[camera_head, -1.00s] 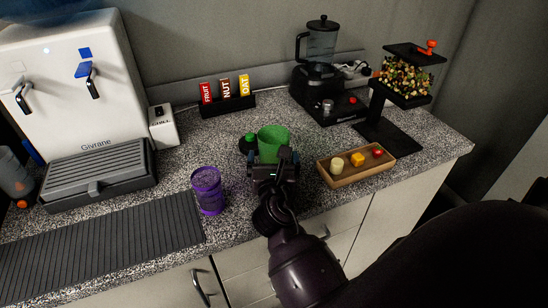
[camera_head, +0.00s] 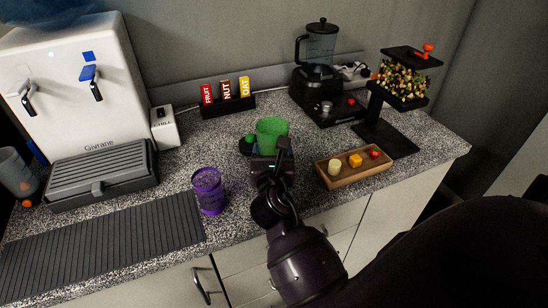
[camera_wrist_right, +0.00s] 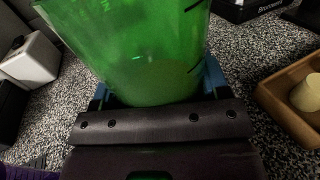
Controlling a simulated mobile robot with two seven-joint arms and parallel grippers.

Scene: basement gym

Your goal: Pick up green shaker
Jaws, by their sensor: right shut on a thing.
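The green shaker (camera_head: 271,133) is a translucent green cup near the middle of the counter in the head view. In the right wrist view the green shaker (camera_wrist_right: 145,50) fills the upper middle, close in front of the palm. My right gripper (camera_head: 272,157) reaches it from the front and is shut on it, with blue-edged fingers on both sides of the cup in the wrist view (camera_wrist_right: 158,85). The shaker looks upright or slightly tilted. I cannot tell whether its base touches the counter. My left gripper is not in view.
A purple cup (camera_head: 208,190) stands left of my gripper. A wooden tray (camera_head: 333,181) with small blocks lies to the right. A blender (camera_head: 318,75), bar holder (camera_head: 228,107) and white dispenser (camera_head: 75,105) stand further back.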

